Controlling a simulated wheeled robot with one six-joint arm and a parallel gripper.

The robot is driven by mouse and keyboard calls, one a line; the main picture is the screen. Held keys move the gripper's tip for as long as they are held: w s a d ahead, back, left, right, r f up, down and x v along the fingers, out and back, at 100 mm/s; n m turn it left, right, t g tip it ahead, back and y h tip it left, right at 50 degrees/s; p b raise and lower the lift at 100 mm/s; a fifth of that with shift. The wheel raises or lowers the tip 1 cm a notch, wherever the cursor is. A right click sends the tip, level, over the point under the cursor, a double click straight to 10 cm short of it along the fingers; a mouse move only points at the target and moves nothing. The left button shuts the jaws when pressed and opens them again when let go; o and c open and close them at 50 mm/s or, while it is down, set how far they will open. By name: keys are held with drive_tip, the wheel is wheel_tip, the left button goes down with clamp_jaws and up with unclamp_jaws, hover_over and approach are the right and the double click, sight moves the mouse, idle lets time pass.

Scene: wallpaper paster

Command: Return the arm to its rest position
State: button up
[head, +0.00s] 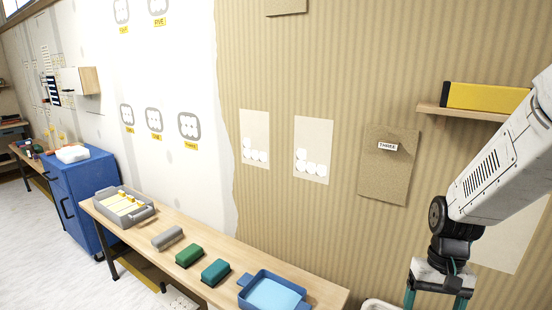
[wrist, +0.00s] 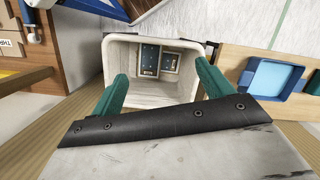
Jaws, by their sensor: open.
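My arm (head: 497,150) reaches in from the right edge of the head view and bends down at a dark joint. My gripper (head: 436,297) hangs at the bottom right, its teal fingers cut off by the frame's lower edge. In the wrist view my gripper (wrist: 161,72) has its two teal fingers spread apart, with nothing between them. Beyond the fingers is an open white bin (wrist: 118,56) with dark blue-grey pieces (wrist: 150,58) inside. The fingers appear above the bin; contact with its rim cannot be told.
A long wooden table (head: 222,262) bears a grey tray (head: 148,210), a grey block (head: 167,238), a green block (head: 189,256), a teal block (head: 215,272) and a blue tray (head: 299,301). A wall shelf (head: 470,113) with a yellow box (head: 486,96) is close to my arm.

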drive_tip(key=s+a+r+n+t, duration=0.1)
drive_tip(key=s+a+r, duration=0.2)
drive_tip(key=r, duration=0.3)
drive_tip(key=s+a+r+n+t, duration=0.1)
drive_tip(key=s+a+r, duration=0.2)
drive_tip(key=s+r, duration=0.1)
drive_tip(key=s+a+r+n+t+h, duration=0.1)
drive_tip(key=s+a+r, duration=0.2)
drive_tip(key=r, duration=0.4)
drive_tip(key=shift+s+a+r+n+t, duration=0.35)
drive_tip(key=shift+s+n+t, duration=0.05)
drive_tip(key=shift+s, duration=0.3)
